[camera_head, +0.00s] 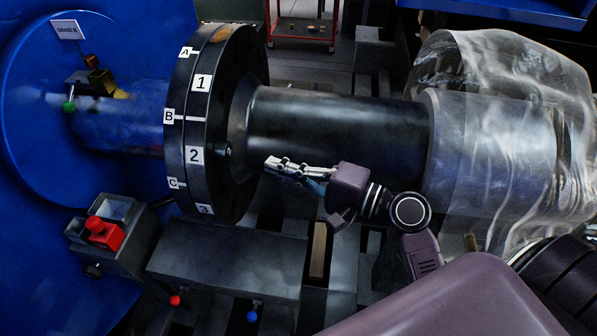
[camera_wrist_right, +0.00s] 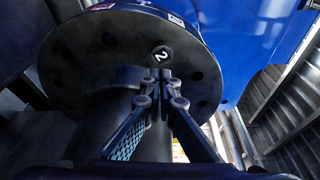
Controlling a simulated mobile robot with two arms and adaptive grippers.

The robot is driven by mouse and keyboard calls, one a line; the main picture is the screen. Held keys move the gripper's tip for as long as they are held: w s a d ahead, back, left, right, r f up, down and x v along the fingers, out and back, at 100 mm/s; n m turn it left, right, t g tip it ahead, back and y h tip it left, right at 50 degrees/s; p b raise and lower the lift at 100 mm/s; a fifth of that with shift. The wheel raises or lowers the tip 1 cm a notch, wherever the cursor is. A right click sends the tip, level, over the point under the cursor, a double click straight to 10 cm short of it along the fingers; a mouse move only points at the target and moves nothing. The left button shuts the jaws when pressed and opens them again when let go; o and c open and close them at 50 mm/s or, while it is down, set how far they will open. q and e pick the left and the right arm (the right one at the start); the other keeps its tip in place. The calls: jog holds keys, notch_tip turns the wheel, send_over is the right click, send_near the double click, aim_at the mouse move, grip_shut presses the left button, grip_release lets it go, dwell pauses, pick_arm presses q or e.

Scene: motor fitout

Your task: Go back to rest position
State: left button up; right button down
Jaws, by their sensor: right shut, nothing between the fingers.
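My right gripper (camera_head: 272,163) is in the middle of the head view, in front of the dark shaft (camera_head: 340,125) and just right of the black flange (camera_head: 215,120). Its fingers are closed together with nothing between them. In the right wrist view the shut fingertips (camera_wrist_right: 162,76) point at the flange face (camera_wrist_right: 95,55), right below a round bolt or plug marked 2 (camera_wrist_right: 162,54). I cannot tell whether the fingertips touch the flange. My left gripper does not show in either view.
The flange carries labels A, B, C and 1, 2, 3. A blue housing (camera_head: 30,190) stands at left with a red-knobbed box (camera_head: 105,232). Clear plastic sheeting (camera_head: 540,130) wraps the shaft's right end. A dark block (camera_head: 225,262) lies below the flange. A red cart (camera_head: 303,28) stands behind.

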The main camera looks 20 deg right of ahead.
jog(key=v, duration=0.6)
jog(key=s+a+f+n+g+h, duration=0.2)
jog(key=s+a+f+n+g, duration=0.15)
jog(key=f, duration=0.35)
jog(key=s+a+f+n+g+h, duration=0.1)
jog(key=s+a+f+n+g, duration=0.2)
jog(key=f, duration=0.4)
jog(key=s+d+f+n+g+h, duration=0.4)
jog(key=s+d+f+n+h, duration=0.3)
jog(key=s+d+f+h, duration=0.15)
notch_tip(320, 180, down, 25)
jog(key=s, duration=0.2)
jog(key=s+d+f+g, duration=0.2)
jog(key=s+f, duration=1.5)
jog(key=shift+s, duration=0.3)
jog(key=shift+d+n+y, duration=0.1)
jog(key=shift+n+y, duration=0.15)
